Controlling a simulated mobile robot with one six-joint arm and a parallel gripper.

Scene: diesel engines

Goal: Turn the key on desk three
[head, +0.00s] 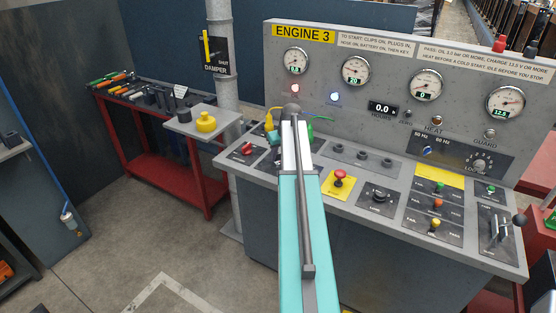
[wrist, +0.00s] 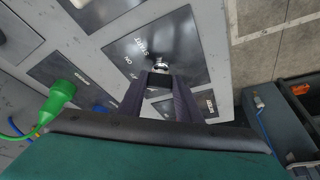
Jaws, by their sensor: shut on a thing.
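The engine three desk (head: 400,140) has a grey sloped console with an upright gauge panel labelled "ENGINE 3". In the wrist view, a dark plate marked "ON" and "START" (wrist: 185,40) carries a silver key switch (wrist: 161,64). The dark head of the key (wrist: 160,78) sits at the switch, between my fingertips. My gripper (wrist: 158,88) is shut on the key. In the head view my teal arm reaches over the desk's left part and hides the key and my fingertips.
A green plug (wrist: 62,92) with a cable stands left of my gripper in the wrist view. A red emergency button (head: 340,176) on yellow is right of my arm. A red tool bench (head: 165,150) stands at left. The floor in front is clear.

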